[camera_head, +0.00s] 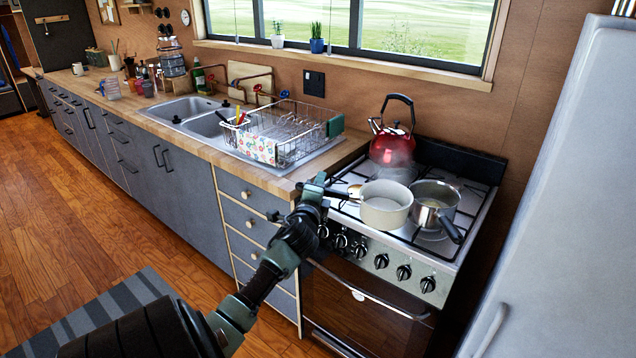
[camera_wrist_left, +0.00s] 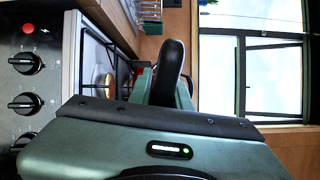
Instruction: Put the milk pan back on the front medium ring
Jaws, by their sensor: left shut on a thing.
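The milk pan, a cream pan (camera_head: 385,209), is over the front left part of the hob in the head view. Its handle points left, and my left gripper (camera_head: 322,187) is shut on it at the hob's left edge. In the left wrist view a black rounded handle (camera_wrist_left: 168,72) stands between the green fingers. The pan looks level; I cannot tell whether its base touches the hob. The ring under it is hidden. My right gripper is not in view.
A steel saucepan (camera_head: 436,204) with a black handle stands to the right of the cream pan, close to it. A red kettle (camera_head: 392,147) is behind, with steam near it. A dish rack (camera_head: 290,136) is left of the cooker. A white fridge (camera_head: 560,190) stands at right.

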